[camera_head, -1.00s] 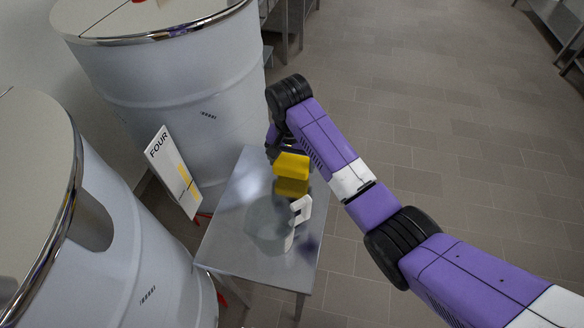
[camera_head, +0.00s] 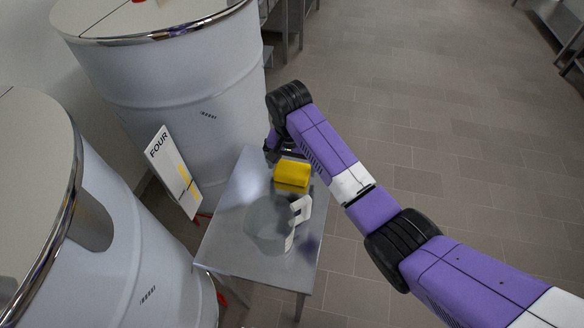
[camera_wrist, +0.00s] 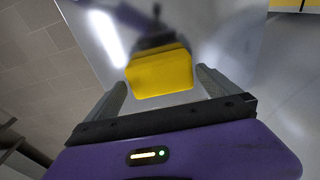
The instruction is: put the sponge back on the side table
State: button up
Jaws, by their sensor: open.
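The yellow sponge (camera_head: 292,173) lies on the far part of the metal side table (camera_head: 228,237), beside a jug. It also shows in the wrist view (camera_wrist: 160,72), just beyond the fingertips and roughly centred between them. My gripper (camera_wrist: 160,82) is open, its two fingers apart with a gap on each side of the sponge. In the head view my gripper (camera_head: 277,150) is at the table's far end, partly hidden behind my own arm.
A translucent grey jug (camera_head: 268,228) with a white handle stands on the table near the sponge. A board marked FOUR (camera_head: 173,172) leans left of the table. Large pale tanks (camera_head: 165,75) stand left and behind.

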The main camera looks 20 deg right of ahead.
aim_at(291, 172)
notch_tip(291, 172, up, 10)
jog(key=p, duration=0.1)
jog(key=shift+s+a, duration=0.3)
jog(key=shift+s, duration=0.1)
